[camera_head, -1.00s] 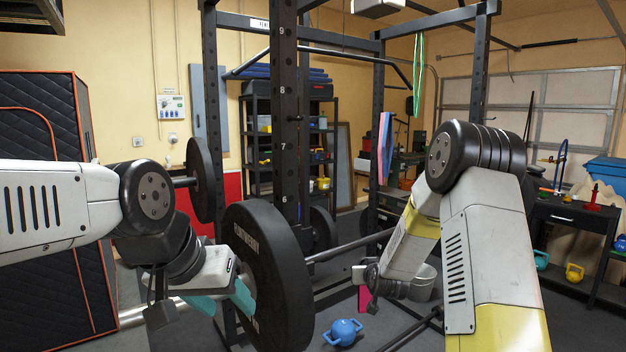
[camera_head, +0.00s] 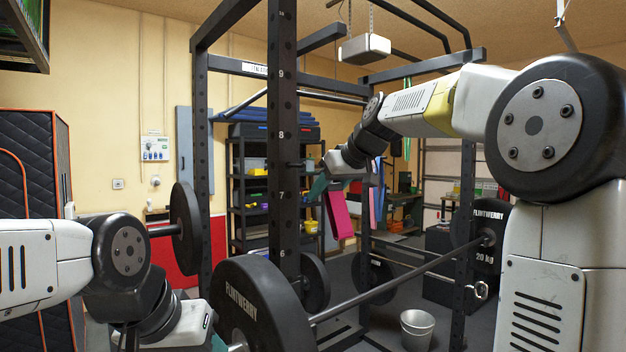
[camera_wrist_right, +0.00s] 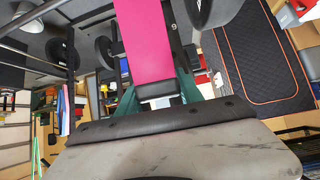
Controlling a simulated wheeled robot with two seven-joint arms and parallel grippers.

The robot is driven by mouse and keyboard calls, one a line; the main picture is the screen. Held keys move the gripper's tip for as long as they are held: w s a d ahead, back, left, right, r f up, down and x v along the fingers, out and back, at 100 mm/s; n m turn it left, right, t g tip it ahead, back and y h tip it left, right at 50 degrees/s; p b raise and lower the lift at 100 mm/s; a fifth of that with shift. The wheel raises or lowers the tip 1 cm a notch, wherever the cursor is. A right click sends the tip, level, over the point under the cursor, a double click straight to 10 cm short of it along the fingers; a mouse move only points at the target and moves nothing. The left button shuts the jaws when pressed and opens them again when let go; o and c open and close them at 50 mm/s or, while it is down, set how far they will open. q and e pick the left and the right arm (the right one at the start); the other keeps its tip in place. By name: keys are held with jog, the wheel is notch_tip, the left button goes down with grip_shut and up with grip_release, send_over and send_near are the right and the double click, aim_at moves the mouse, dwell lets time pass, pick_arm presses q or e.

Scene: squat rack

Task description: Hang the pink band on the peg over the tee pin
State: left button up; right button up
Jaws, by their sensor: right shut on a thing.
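The pink band (camera_head: 340,215) hangs as a flat strip from my right gripper (camera_head: 319,186), which is shut on it. The gripper's teal fingers are close to the right side of the numbered black rack upright (camera_head: 283,120), near the 7 mark. In the right wrist view the pink band (camera_wrist_right: 145,40) extends away from between the teal fingers. A short dark peg (camera_head: 296,165) seems to stick out of the upright just above the gripper; I cannot make out a separate tee pin. My left gripper (camera_head: 217,343) is mostly cut off at the bottom edge, so its jaws are unclear.
A barbell (camera_head: 400,273) with black plates (camera_head: 262,305) crosses the rack below the band. Blue and pink bands (camera_head: 376,200) hang further back. A metal bucket (camera_head: 417,328) stands on the floor. A shelf unit (camera_head: 250,190) stands behind the rack.

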jog(key=shift+n+y, duration=0.3)
jog(key=shift+n, duration=0.1)
jog(key=s+r, duration=0.1)
jog(key=s+a+r, duration=0.1)
jog(key=r, duration=0.1)
jog(key=shift+s+r, duration=0.1)
jog(key=shift+s, duration=0.2)
jog(key=shift+w+a+f, duration=0.3)
jog(key=shift+w+a, duration=0.7)
jog(key=shift+w, duration=0.4)
jog(key=shift+w+a+f, duration=0.25)
jog(key=shift+w+a, duration=0.75)
jog(key=shift+w, duration=0.35)
jog(key=shift+w+a+f, duration=0.3)
jog(key=shift+w+a, duration=0.7)
jog(key=shift+w, duration=0.4)
jog(key=o, duration=1.5)
